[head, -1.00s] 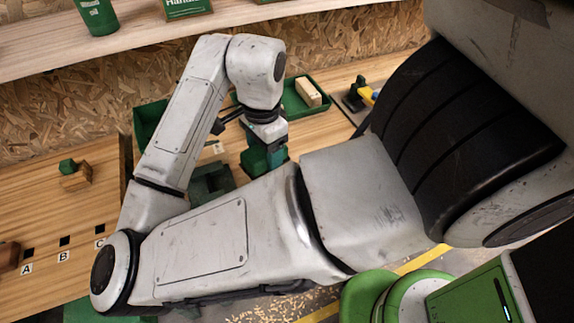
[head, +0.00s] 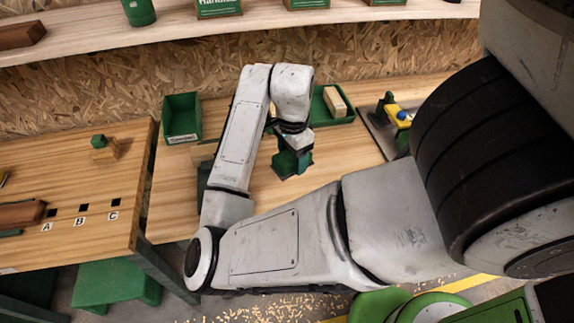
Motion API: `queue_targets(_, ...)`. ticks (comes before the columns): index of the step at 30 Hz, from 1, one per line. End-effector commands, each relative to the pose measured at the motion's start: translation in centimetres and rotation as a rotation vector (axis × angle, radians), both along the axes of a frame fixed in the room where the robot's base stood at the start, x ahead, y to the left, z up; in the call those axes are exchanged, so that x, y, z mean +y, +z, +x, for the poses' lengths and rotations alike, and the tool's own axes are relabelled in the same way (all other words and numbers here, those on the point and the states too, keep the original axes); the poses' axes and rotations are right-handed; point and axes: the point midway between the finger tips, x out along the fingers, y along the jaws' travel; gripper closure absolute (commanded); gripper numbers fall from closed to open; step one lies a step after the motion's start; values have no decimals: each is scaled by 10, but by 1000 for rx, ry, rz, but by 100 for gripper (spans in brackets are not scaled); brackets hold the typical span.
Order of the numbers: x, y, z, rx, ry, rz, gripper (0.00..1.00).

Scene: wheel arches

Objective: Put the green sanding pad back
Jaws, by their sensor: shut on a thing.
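My gripper (head: 293,158) hangs over the right bench, in front of the green tray, and points down. It is shut on a dark green block, which looks like the green sanding pad (head: 287,166). The fingers and the pad are both small and dark here, so their boundary is hard to make out. I cannot tell whether the pad touches the bench top. The green tray (head: 348,119) at the back of the bench holds a pale wooden block (head: 335,101). A green open bin (head: 182,117) stands to the left of my arm and looks empty.
On the left bench, a small green piece sits on a wooden block (head: 103,152), behind slots marked A, B and C (head: 80,222). A tool with yellow and blue parts (head: 397,114) lies right of the tray. A shelf (head: 260,31) runs above. Bench top right of my gripper is clear.

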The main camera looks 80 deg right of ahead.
Motion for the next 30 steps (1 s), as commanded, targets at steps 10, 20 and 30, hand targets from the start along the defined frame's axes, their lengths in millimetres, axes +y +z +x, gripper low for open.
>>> queue_targets(10,-21,-30,16,-3,0,1,66)
queue_targets(20,-23,-64,18,-2,-1,1,66)
queue_targets(30,-23,-68,18,-4,-1,-1,66)
